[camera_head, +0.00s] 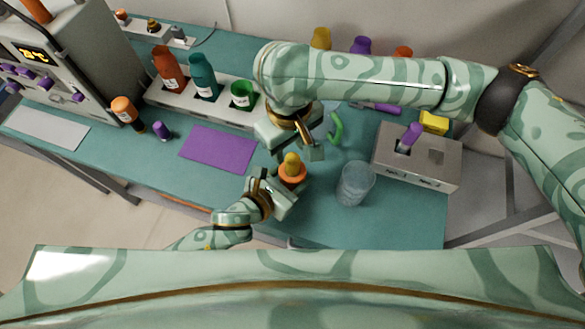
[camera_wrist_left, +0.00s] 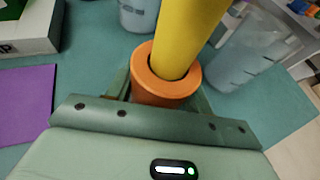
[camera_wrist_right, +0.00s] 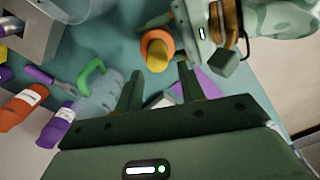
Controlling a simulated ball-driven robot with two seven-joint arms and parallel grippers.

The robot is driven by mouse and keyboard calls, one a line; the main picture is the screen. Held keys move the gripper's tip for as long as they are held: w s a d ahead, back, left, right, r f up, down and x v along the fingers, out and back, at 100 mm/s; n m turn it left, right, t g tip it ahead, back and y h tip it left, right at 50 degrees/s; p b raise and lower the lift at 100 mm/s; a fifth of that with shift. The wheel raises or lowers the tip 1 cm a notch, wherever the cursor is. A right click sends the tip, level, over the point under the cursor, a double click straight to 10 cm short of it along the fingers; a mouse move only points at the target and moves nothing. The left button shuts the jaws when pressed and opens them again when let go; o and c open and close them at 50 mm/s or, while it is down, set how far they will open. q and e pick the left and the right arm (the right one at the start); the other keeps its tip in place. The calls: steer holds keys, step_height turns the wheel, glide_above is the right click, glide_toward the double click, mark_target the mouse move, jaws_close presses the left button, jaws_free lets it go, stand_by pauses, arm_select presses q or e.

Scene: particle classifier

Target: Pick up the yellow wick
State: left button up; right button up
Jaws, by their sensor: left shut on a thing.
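The yellow wick (camera_head: 291,161) stands up out of an orange ring-topped holder (camera_head: 292,178). In the left wrist view the wick (camera_wrist_left: 185,35) rises from the opening of the orange holder (camera_wrist_left: 165,85). My left gripper (camera_head: 278,187) is shut on the orange holder, with a finger at each side. My right gripper (camera_head: 297,150) is just behind and above the wick. In the right wrist view its fingers are apart and empty (camera_wrist_right: 161,72), with the wick (camera_wrist_right: 158,52) just beyond the tips. I cannot tell whether the holder touches the table.
A clear beaker (camera_head: 355,184) stands right of the holder, and a green hooked thing (camera_head: 336,128) behind it. A grey box (camera_head: 448,170) holds a purple-topped piece at right. A purple mat (camera_head: 218,149) lies left, with a rack of bottles (camera_head: 165,101) behind.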

mark_target(293, 158)
steer(key=f, duration=0.6)
steer(key=shift+s+d+f, duration=0.1)
steer(key=shift+d+f, duration=0.15)
steer(key=shift+f, duration=0.15)
steer(key=c, duration=0.8)
